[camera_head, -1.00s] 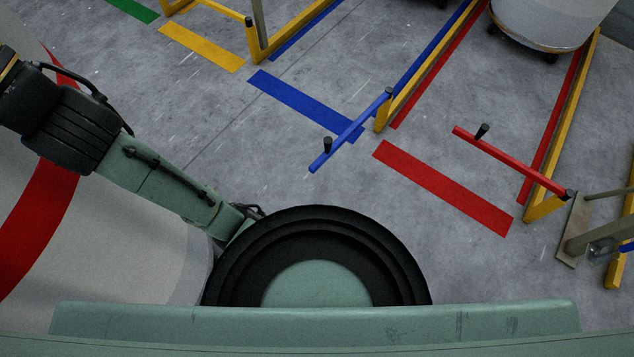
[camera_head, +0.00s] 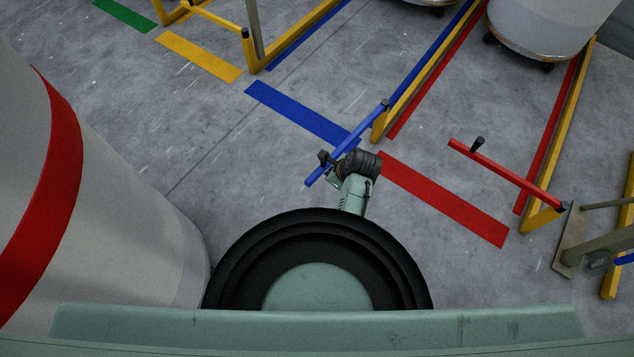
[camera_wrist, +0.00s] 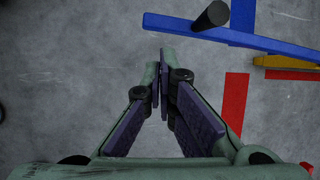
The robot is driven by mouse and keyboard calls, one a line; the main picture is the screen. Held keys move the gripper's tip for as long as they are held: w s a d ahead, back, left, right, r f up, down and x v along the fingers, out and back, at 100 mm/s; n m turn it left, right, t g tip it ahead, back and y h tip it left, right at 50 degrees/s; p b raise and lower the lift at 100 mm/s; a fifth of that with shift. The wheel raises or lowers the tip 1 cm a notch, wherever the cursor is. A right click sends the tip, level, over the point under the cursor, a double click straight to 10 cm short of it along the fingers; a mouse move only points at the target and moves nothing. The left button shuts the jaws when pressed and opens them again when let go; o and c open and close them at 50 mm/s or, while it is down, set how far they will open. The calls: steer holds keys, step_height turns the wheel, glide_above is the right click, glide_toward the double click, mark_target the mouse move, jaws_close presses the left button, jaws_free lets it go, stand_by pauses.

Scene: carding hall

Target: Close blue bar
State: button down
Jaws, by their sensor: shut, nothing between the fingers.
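The blue bar (camera_head: 318,173) reaches from the end of a yellow frame down and left over the floor. A black peg handle (camera_head: 325,159) stands near its free end. In the head view my wrist covers part of the bar. In the wrist view the blue bar (camera_wrist: 270,43) crosses the top right, with the black peg (camera_wrist: 212,15) upright on it. My gripper (camera_wrist: 159,58) is shut and empty. Its tips appear just below the bar's left part in that view, apart from the peg. Whether they touch the bar, I cannot tell.
A red bar (camera_head: 505,174) with its own peg reaches left from another yellow frame (camera_head: 545,216). Blue (camera_head: 295,110) and red (camera_head: 450,205) strips mark the floor. A large pale can with a red band (camera_head: 110,220) stands close at left. Open floor lies between.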

steer(key=s+d+f+m+g, duration=0.1)
steer(key=s+f+m, duration=0.1)
steer(key=s+f, duration=0.2)
steer(key=w+a+f, duration=0.5)
steer(key=f, duration=0.3)
steer(key=shift+w+a+r, duration=0.1)
steer(key=shift+w+a, duration=0.05)
